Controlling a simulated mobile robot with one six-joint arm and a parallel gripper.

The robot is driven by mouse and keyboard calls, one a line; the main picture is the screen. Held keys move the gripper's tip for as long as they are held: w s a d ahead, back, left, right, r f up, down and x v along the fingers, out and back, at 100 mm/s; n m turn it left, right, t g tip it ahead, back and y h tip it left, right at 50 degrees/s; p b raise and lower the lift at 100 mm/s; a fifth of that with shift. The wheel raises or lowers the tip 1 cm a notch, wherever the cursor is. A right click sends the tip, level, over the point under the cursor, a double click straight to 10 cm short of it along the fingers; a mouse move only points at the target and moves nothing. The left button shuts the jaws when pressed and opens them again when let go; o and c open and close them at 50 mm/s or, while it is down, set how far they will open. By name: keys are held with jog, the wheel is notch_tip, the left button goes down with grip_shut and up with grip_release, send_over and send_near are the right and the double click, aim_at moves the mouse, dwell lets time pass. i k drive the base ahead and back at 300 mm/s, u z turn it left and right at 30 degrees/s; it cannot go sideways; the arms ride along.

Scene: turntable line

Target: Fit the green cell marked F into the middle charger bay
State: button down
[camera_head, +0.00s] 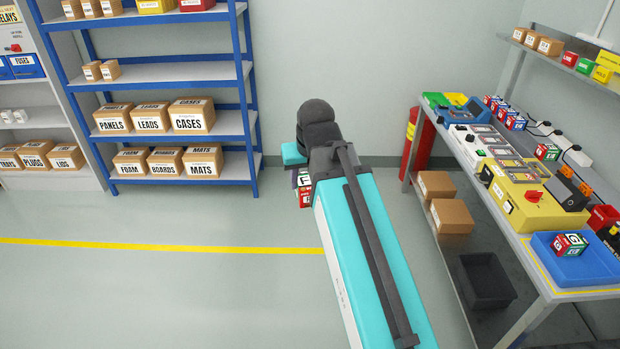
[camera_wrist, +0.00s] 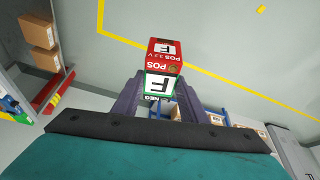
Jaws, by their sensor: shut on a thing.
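My gripper (camera_wrist: 158,88) is shut on the cell marked F (camera_wrist: 162,55), whose red end reads POS and whose green end reads NEG in the wrist view. Both dark fingers press its sides, and the red end sticks out past the fingertips. In the head view the cell (camera_head: 305,190) hangs in front of the shelves, partly hidden by my arm. It is well to the left of the workbench. Charger units with framed bays (camera_head: 515,172) lie in a row on the workbench at the right. I cannot tell from here which bay is the middle one.
The workbench (camera_head: 540,262) also carries a blue tray (camera_head: 598,268) with a cell marked G (camera_head: 569,244), other cells (camera_head: 513,121), and a yellow box with a red knob (camera_head: 534,196). A fire extinguisher (camera_head: 411,142) stands beside it. Blue shelving (camera_head: 180,80) is behind. The floor at left is clear.

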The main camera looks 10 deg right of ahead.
aim_at(487, 138)
jog(key=z, duration=0.55)
jog(key=i, duration=2.4)
jog(key=u, duration=0.55)
